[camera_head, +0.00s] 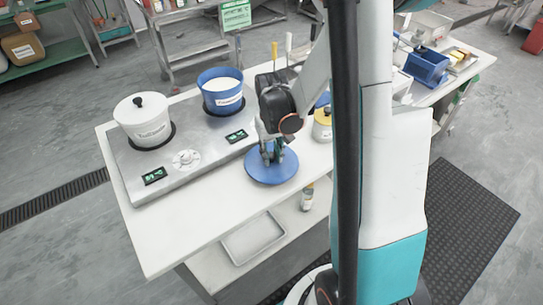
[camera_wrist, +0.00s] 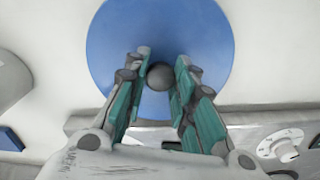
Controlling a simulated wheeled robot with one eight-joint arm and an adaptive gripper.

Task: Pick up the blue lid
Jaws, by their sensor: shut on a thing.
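The blue lid (camera_head: 262,176) is a flat round disc over the white table near its front edge; I cannot tell if it touches the table. In the wrist view, the lid (camera_wrist: 118,45) fills the upper middle, with its dark round knob (camera_wrist: 158,76) between my fingers. My gripper (camera_head: 271,150) points down over the lid's middle and is shut on the knob. My gripper also shows in the wrist view (camera_wrist: 159,82). The blue pot (camera_head: 221,99) stands uncovered on the cooktop, with pale contents inside.
A white pot (camera_head: 146,124) with a black-knobbed lid stands at the left on the grey cooktop (camera_head: 186,160). A yellow-and-white container (camera_head: 322,128) stands right of my gripper. A blue bin (camera_head: 428,66) sits on the far right. The table (camera_head: 165,236) is clear at its front left.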

